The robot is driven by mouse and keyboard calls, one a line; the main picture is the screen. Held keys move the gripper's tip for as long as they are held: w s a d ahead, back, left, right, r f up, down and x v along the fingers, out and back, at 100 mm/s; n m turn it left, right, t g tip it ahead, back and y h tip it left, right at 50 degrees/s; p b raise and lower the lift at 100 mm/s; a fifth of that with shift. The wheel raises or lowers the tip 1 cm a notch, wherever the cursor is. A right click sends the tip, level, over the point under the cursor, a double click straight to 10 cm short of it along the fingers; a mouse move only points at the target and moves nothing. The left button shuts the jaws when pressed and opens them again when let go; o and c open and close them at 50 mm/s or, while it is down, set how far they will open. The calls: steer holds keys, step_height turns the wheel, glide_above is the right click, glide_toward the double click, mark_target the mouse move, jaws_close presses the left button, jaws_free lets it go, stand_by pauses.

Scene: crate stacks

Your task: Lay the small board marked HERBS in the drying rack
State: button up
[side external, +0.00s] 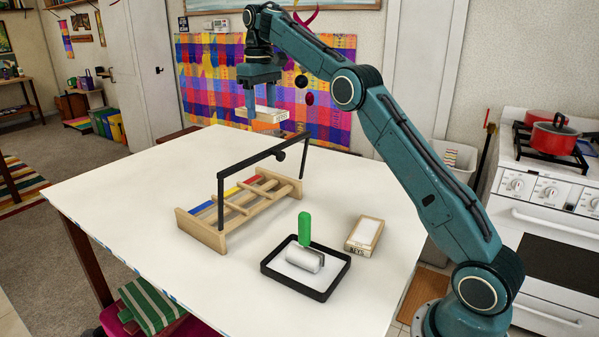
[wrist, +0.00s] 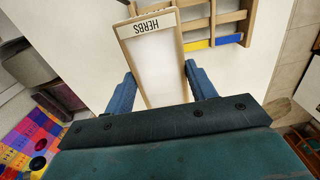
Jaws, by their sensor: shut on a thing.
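My gripper (side external: 263,106) is shut on the board marked HERBS (side external: 270,116) and holds it in the air above the far side of the white table. In the wrist view the pale, wood-edged board (wrist: 158,62) lies between the two blue fingers of my gripper (wrist: 160,74), its label end pointing away from my wrist. The wooden drying rack (side external: 208,237) stands on the table, lower and nearer the side camera than the board. Its slats have blue, yellow and red parts. The rack (wrist: 228,17) also shows at the top right of the wrist view, beyond the board.
A black bar frame (side external: 221,203) with a small knob spans above the rack. A black tray (side external: 267,268) with a green-handled roller (side external: 304,230) stands at the front. Another small labelled board (side external: 365,235) lies right of it. The left of the white table (side external: 120,190) is clear.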

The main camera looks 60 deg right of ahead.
step_height(320, 180, down, 11)
steer(key=shift+r, duration=0.15)
stand_by(0.7)
steer(key=shift+f, duration=2.95)
steer(key=shift+f, duration=0.7)
steer(key=o, duration=1.1)
steer(key=shift+r, duration=0.15)
steer(key=shift+r, duration=3.9)
